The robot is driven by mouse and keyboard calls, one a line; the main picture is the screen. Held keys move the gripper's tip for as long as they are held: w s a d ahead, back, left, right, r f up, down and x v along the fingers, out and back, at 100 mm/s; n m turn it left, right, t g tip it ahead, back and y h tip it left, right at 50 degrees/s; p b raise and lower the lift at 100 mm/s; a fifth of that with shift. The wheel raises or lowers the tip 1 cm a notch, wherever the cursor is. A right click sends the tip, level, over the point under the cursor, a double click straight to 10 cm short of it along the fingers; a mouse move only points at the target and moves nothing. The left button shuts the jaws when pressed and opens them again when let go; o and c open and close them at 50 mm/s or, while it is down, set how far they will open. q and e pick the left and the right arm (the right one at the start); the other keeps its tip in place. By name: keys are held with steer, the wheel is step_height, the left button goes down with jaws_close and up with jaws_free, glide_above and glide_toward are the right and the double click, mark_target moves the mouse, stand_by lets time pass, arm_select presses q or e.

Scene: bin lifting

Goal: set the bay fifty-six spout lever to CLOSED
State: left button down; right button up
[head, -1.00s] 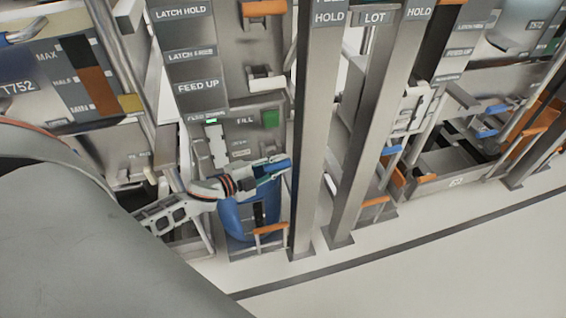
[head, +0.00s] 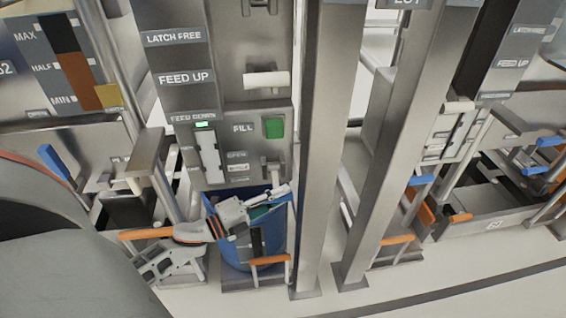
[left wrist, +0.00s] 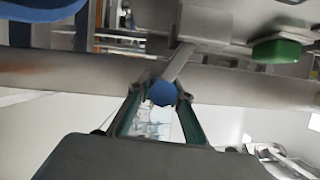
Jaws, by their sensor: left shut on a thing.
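The spout lever shows in the left wrist view as a metal bar (left wrist: 180,62) ending in a blue grip (left wrist: 163,93). My left gripper (left wrist: 163,98) is shut on that blue grip. In the head view my left gripper (head: 280,191) is at the front of the bay's lower panel, below the FILL label and green button (head: 273,128) and just above a blue bin (head: 284,238). Its fingers hide the lever's grip there. A small OPEN label (head: 237,155) and another label under it (head: 238,168) sit on the panel; the lower one is too blurred to read. My right gripper is not in view.
A thick steel post (head: 325,150) stands close to the right of my left gripper. An orange handle (head: 269,260) sits low in front of the blue bin. A second post (head: 398,150) stands further right. Pale floor (head: 430,290) is clear at lower right.

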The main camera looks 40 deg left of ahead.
arm_select(q)
steer(key=shift+f, duration=0.4)
steer(key=c, duration=1.8)
jaws_free()
steer(key=shift+c, duration=0.2)
steer(key=shift+r, duration=0.15)
steer(key=shift+a, duration=0.1)
steer(key=v, duration=1.2)
